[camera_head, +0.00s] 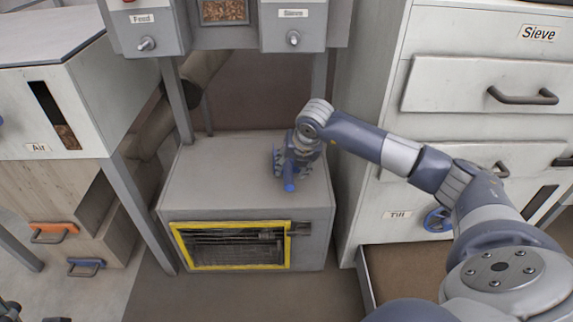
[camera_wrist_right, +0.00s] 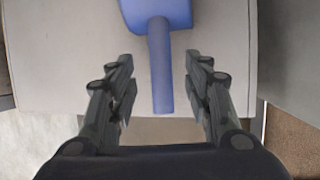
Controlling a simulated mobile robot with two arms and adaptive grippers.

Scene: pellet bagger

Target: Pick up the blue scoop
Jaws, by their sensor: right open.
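The blue scoop (camera_head: 289,186) is on the grey top of the low machine box, partly hidden by my right gripper (camera_head: 293,164) in the head view. In the right wrist view, its wide blue head (camera_wrist_right: 157,13) is at the top and its straight handle (camera_wrist_right: 161,70) points down between the fingers. My right gripper (camera_wrist_right: 160,88) is open, with a gap on both sides of the handle. It is empty. At the bottom left corner of the head view, small dark parts may belong to my left gripper; its jaws cannot be made out.
The grey box (camera_head: 220,170) has a yellow-framed grille (camera_head: 230,223) in front. Posts and control panels marked Feed and Sieve rise behind it. A white drawer cabinet (camera_head: 470,120) stands close on the right, with an open drawer low down. A bin marked Air (camera_head: 60,110) is on the left.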

